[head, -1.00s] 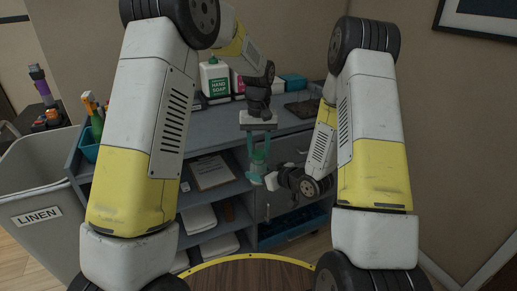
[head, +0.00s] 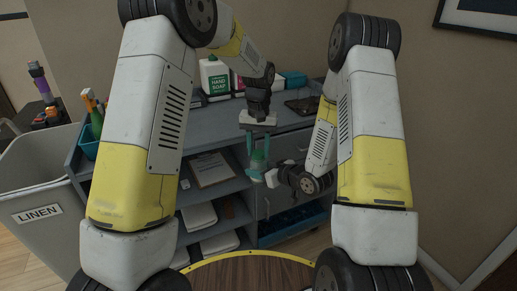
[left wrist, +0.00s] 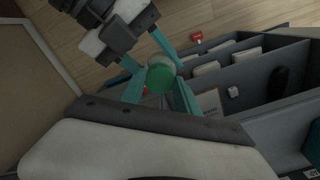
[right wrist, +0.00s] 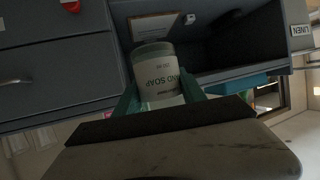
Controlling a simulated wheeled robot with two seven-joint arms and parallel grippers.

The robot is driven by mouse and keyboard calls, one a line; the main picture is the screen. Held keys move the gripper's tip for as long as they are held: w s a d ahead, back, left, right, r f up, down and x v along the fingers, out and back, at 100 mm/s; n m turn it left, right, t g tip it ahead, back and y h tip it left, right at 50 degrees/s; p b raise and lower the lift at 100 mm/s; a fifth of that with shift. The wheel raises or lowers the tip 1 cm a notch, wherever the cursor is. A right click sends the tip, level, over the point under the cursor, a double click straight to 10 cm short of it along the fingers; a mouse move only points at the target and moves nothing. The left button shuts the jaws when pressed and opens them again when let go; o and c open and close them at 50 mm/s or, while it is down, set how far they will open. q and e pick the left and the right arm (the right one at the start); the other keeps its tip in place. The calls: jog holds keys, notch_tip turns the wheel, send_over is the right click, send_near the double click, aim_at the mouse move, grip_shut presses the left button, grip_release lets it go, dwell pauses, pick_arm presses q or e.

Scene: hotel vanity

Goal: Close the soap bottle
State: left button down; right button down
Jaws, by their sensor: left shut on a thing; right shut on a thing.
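The soap bottle (right wrist: 158,78) is a small pale cylinder with "SOAP" on its label, held in the air in front of the cart. My right gripper (right wrist: 160,92) is shut on its body and reaches it from the right in the head view (head: 271,178). A round green cap (left wrist: 161,79) shows at the bottle's end in the left wrist view. My left gripper (left wrist: 160,88) is shut on the cap, pointing down from above in the head view (head: 258,160). I cannot tell how tightly the cap sits.
The grey cart (head: 215,140) stands behind, with a clipboard (head: 212,170) and folded towels on its shelves. A large hand soap bottle (head: 215,80) stands on its top. A linen bin (head: 38,190) is at the left. A wall is at the right.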

pick_arm(q)
jog(key=m, duration=1.2)
jog(key=shift+m, duration=0.4)
jog(key=m, duration=1.5)
jog(key=shift+f, duration=0.1)
jog(key=m, duration=1.3)
jog(key=shift+f+m, duration=0.1)
jog(key=shift+m, duration=1.1)
jog(key=c, duration=0.9)
grip_release()
